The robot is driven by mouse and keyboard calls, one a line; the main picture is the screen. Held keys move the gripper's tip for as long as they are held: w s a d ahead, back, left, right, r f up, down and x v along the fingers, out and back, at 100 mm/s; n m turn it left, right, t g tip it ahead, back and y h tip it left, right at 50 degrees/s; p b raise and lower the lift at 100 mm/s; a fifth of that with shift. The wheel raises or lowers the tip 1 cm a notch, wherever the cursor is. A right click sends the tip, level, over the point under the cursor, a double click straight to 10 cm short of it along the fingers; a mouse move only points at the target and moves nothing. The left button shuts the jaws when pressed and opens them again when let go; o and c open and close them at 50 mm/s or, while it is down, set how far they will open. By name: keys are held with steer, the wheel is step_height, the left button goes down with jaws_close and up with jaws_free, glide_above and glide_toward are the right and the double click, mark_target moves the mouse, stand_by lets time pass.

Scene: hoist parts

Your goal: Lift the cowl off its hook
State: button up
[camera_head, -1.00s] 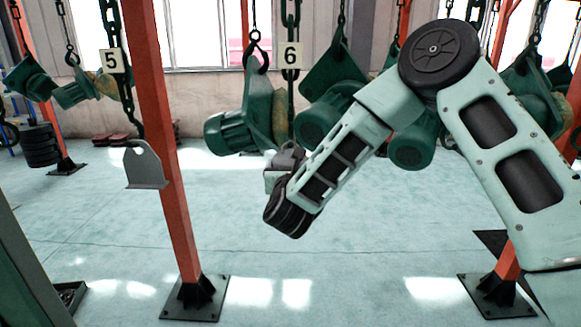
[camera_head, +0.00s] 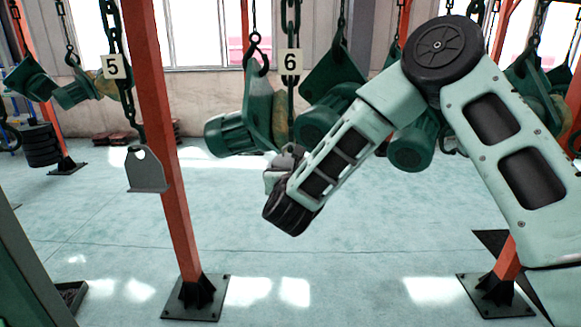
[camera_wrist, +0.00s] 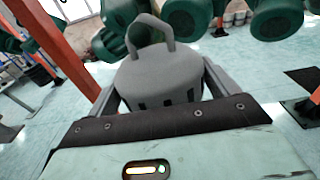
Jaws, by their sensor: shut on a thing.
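The cowl (camera_wrist: 160,75) is a grey, rounded cap with a loop handle on top and dark slots along its lower edge. In the wrist view it sits between the two fingers of my gripper (camera_wrist: 160,92), which is shut on it. In the head view the cowl (camera_head: 287,160) shows only in part, at the end of my gripper (camera_head: 272,178), below the chain (camera_head: 290,100) with the number 6 sign. I cannot make out a hook in the handle, or whether the two touch.
Green motors hang close by: one (camera_head: 230,133) left of the cowl, others (camera_head: 410,150) behind my arm. A grey bracket (camera_head: 147,172) hangs under sign 5 (camera_head: 113,67). Orange posts (camera_head: 165,150) stand left and right. The floor below is clear.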

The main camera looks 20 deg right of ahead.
steer(key=shift+s+r+g+p, duration=0.15)
steer(key=shift+r+g+p, duration=0.15)
steer(key=shift+p, duration=0.1)
steer(key=shift+s+a+r+p, duration=0.1)
steer(key=shift+s+a+p, duration=0.1)
steer(key=shift+p, duration=0.15)
steer(key=shift+s+a+r+g+y+p, duration=0.1)
steer(key=shift+s+g+y+p, duration=0.2)
steer(key=shift+s+g+p, duration=0.25)
steer(key=shift+w, duration=0.1)
steer(key=shift+s+a+r+p, duration=0.1)
steer(key=shift+s+r+p, duration=0.2)
steer(key=shift+p, duration=0.3)
steer(key=shift+s+a+g+p, duration=0.1)
steer(key=shift+s+g+p, duration=0.35)
steer(key=shift+s, duration=0.1)
